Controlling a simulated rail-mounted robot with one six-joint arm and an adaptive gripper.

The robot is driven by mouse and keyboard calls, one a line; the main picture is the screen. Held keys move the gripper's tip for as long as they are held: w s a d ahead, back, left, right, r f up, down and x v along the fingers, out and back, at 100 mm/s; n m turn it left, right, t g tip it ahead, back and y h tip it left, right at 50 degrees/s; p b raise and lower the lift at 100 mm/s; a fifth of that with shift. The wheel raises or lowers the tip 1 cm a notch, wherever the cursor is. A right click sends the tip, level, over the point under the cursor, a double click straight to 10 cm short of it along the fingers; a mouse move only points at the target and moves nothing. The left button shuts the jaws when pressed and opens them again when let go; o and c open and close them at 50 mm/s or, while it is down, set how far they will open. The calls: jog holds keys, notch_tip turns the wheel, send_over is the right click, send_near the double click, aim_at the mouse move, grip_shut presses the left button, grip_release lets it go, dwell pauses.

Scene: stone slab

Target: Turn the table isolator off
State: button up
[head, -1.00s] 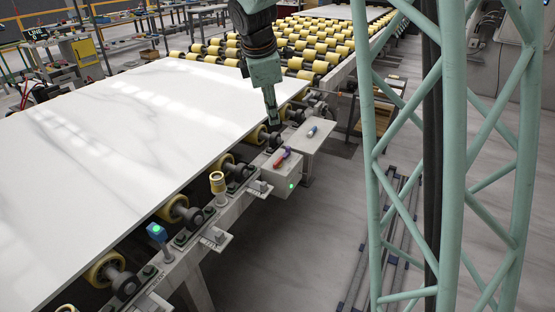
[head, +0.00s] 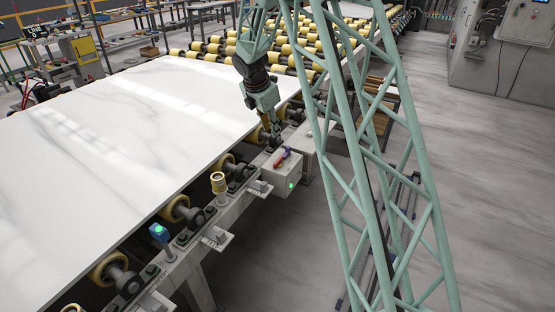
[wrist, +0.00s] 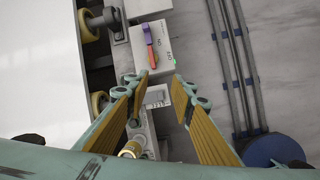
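The table isolator is a pale grey box (head: 285,182) on the side rail of the slab table, with a green lamp on its front. Its red handle (head: 282,158) sits on top. In the wrist view the box (wrist: 163,62) lies beyond the fingertips, and the handle (wrist: 151,46) shows red, orange and purple, lengthwise along the box. My gripper (head: 274,144) is close above and behind the box in the head view. In the wrist view my gripper (wrist: 160,80) is open, with nothing between its fingers. Whether a finger touches the box cannot be told.
The white stone slab (head: 130,120) lies on rollers left of the box. A yellow-ringed post (head: 218,183) and a blue button box with green light (head: 158,231) stand along the rail. Floor to the right is open.

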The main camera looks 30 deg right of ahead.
aim_at(278, 160)
jog(key=w+d+f+n, duration=0.1)
jog(key=w+f+n, duration=0.1)
jog(key=f, duration=0.4)
jog(key=w+d+f+n+p, duration=0.1)
jog(key=w+d+f+n, duration=0.1)
jog(key=w+f, duration=0.2)
notch_tip(278, 160, down, 2)
jog(key=shift+d+f, duration=0.1)
jog(key=shift+d, duration=0.05)
jog(key=shift+w, duration=0.1)
jog(key=shift+b+x, duration=0.9)
jog(key=shift+x, duration=5.95)
jog(key=shift+d, duration=0.15)
grip_shut()
